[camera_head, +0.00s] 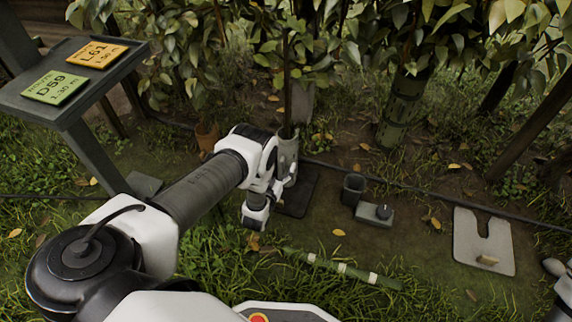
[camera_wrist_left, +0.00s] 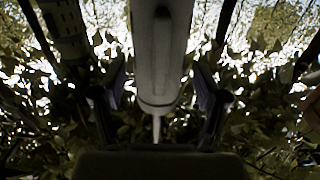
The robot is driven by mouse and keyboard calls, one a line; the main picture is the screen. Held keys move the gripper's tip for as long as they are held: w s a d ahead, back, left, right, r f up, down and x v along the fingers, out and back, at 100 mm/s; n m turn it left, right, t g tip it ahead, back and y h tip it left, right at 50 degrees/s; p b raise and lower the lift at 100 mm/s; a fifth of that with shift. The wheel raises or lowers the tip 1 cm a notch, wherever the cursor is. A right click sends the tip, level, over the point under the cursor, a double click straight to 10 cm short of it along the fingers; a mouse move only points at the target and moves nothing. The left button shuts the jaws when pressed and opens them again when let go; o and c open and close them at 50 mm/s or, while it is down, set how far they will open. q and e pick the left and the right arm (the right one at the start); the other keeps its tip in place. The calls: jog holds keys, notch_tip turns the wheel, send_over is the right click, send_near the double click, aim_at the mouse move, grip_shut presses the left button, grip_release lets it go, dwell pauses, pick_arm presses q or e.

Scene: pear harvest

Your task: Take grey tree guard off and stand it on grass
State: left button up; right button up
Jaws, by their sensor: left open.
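The grey tree guard (camera_head: 288,148) is a pale upright tube around a thin trunk in the middle of the head view. My left gripper (camera_head: 281,181) is at the guard's lower part, and my wrist covers some of it. In the left wrist view the guard (camera_wrist_left: 160,50) runs down between the two dark fingers of my left gripper (camera_wrist_left: 158,100). The fingers are open, with a visible gap on each side of the guard. The thin trunk shows past the guard's end. My right gripper's fingers are not visible.
A dark mat (camera_head: 299,192) lies beside the guard. To the right are a dark cup (camera_head: 352,187), a small knobbed box (camera_head: 374,214) and a slotted grey plate (camera_head: 468,243). A banded green stake (camera_head: 330,264) lies in front. A sign stand (camera_head: 75,128) is at left.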

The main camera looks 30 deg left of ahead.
aim_at(284, 159)
pick_arm(q)
jog(key=b+x, duration=0.1)
jog(key=x, duration=0.2)
jog(key=shift+f, duration=0.1)
jog(key=c, duration=0.9)
jog(key=shift+c, duration=0.2)
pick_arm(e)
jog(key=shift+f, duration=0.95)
pick_arm(q)
jog(key=shift+r, duration=0.2)
